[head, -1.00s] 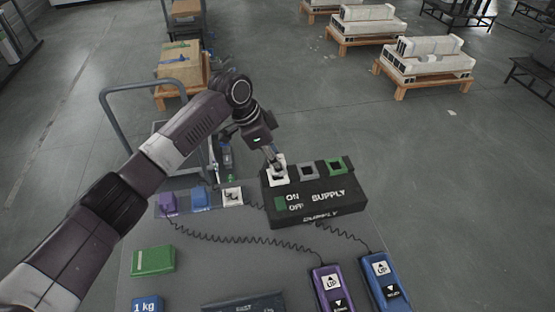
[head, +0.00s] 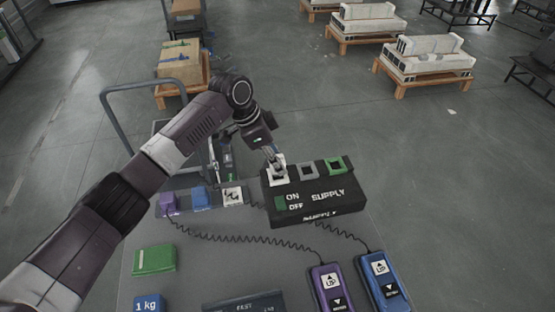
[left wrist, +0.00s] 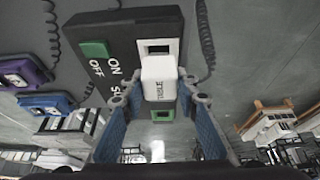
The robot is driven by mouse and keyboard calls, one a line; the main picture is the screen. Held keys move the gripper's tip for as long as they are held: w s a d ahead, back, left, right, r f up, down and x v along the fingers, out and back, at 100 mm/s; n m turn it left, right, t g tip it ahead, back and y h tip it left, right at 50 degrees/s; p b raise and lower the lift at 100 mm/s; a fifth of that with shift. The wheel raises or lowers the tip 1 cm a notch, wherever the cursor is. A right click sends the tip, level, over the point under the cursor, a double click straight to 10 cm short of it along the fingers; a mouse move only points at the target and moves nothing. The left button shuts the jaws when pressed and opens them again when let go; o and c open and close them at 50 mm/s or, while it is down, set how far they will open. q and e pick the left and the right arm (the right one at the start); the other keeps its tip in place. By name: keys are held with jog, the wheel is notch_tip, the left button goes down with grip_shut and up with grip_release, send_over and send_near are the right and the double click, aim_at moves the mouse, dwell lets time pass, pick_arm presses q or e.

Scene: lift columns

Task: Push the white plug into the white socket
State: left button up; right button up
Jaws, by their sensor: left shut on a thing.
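My left gripper (head: 274,158) reaches down over the back left of the black supply box, close to the white socket (head: 279,175). In the left wrist view, the blue-padded fingers are shut on the white plug (left wrist: 158,76), which has dark lettering on it. The white socket (left wrist: 159,47) shows just above the plug there, with its dark opening still visible. The plug is in front of the socket's lower edge, apart from the opening; the exact gap cannot be told. My right gripper is not in view.
The supply box (head: 318,205) also has a grey socket (head: 309,171) and a green socket (head: 336,166) to the right. Purple (head: 167,203), blue (head: 200,198) and white (head: 232,196) blocks stand left of it. Coiled cords run to purple (head: 332,287) and blue (head: 383,280) handsets.

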pick_arm(q)
jog(key=shift+f, duration=0.95)
dwell(0.6)
jog(key=o, duration=1.3)
jog(key=shift+o, duration=0.2)
jog(key=shift+r, duration=0.1)
jog(key=shift+r+p, duration=3.25)
jog(key=shift+r, duration=0.2)
jog(key=shift+s+f, duration=0.1)
jog(key=shift+f, duration=0.05)
